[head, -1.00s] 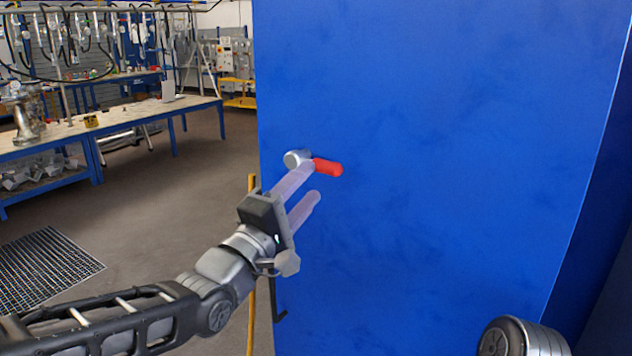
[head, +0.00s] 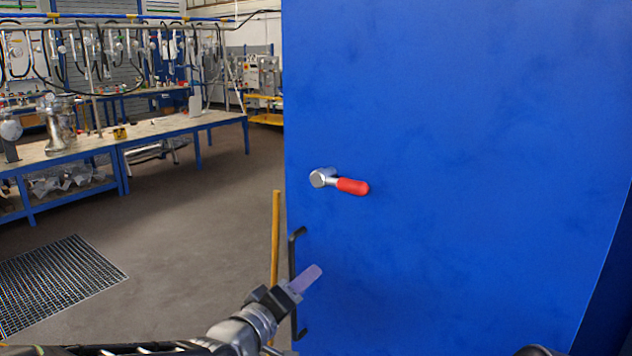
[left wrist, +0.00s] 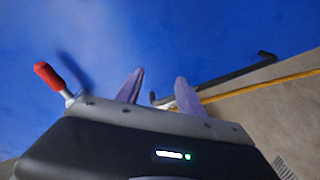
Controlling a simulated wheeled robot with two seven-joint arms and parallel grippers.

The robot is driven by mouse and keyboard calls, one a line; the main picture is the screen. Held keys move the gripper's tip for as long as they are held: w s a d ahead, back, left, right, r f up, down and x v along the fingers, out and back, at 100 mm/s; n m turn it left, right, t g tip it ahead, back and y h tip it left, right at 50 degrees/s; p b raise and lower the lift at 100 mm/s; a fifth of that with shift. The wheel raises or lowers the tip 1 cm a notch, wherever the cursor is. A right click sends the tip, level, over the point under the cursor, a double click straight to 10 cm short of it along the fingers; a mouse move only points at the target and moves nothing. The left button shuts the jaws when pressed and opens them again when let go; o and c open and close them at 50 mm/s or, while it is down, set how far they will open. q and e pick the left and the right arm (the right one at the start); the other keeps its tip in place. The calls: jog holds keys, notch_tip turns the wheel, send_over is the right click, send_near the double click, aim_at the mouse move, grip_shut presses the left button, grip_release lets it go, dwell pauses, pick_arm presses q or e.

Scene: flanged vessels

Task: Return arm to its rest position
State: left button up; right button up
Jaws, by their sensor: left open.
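My left gripper (head: 308,279) is low in the head view, in front of the blue cabinet door (head: 460,130), below the red-tipped lever handle (head: 352,186) and apart from it. In the left wrist view its two purple fingers (left wrist: 158,88) stand apart with nothing between them. The lever handle (left wrist: 55,80) shows there at the left, clear of the fingers. The lever points right and slightly down. Of my right arm only a small dark piece shows at the bottom edge of the head view; its gripper is out of view.
A black bar handle (head: 294,285) runs along the door's left edge, close behind my left gripper. A yellow post (head: 275,240) stands beside it. A workbench (head: 130,145) with metal vessels is at the back left. The floor (head: 190,225) between is clear, with a grating (head: 60,280).

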pick_arm(q)
jog(key=s+a+f+m+g+y, duration=0.1)
jog(key=s+a+f+g, duration=0.2)
jog(key=f, duration=1.1)
jog(key=s+f+m+g+y, duration=0.1)
jog(key=s+f+m+g, duration=0.3)
jog(key=f, duration=1)
jog(key=s+a+f+g+y, duration=0.1)
jog(key=s+f+g, duration=0.2)
jog(key=s+f, duration=0.7)
jog(key=s+f+n+g+y, duration=0.1)
jog(key=s+f+g, duration=0.3)
jog(key=s+f, duration=0.7)
jog(key=s, duration=0.4)
jog(key=shift+s+a, duration=0.3)
jog(key=shift+a, duration=0.1)
jog(key=shift+w+r, duration=0.1)
jog(key=shift+c, duration=1)
